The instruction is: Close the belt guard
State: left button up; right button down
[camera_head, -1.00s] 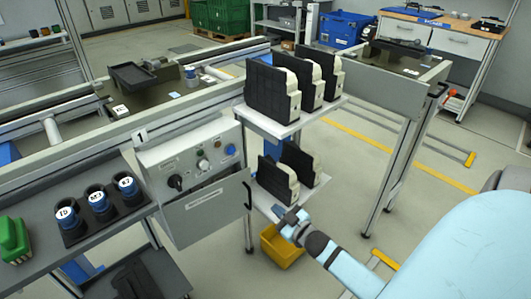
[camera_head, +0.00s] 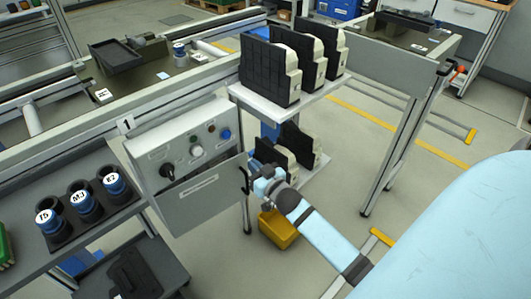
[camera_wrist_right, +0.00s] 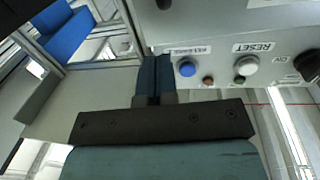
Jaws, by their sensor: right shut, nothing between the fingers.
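A light grey panel (camera_head: 205,198) with a small label hangs below the control box and looks like the belt guard. The label is too small to read, and how far the panel stands open is unclear. A black handle (camera_head: 246,180) stands at its right edge. My right gripper (camera_head: 256,169) is beside the handle, on its right; I cannot tell whether they touch. In the right wrist view its blue fingers (camera_wrist_right: 153,78) are together and empty, close to the control box. The handle is not clear there. My left gripper is not in view.
The control box (camera_head: 183,142) carries buttons and a dark knob. Black and cream parts (camera_head: 270,74) stand on a shelf right of it, with more on a lower shelf. A yellow bin (camera_head: 278,228) is on the floor below. Labelled cups (camera_head: 80,200) stand at the left.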

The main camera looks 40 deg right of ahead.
aim_at(243, 155)
jog(key=w, duration=0.2)
jog(key=shift+w+f, duration=0.1)
jog(key=shift+w, duration=0.25)
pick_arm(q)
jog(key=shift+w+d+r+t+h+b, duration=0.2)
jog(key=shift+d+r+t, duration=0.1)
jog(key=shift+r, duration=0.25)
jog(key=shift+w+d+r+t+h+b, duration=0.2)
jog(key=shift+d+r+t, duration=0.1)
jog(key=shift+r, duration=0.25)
pick_arm(e)
jog(key=shift+w+d, duration=0.1)
jog(key=shift+w, duration=0.5)
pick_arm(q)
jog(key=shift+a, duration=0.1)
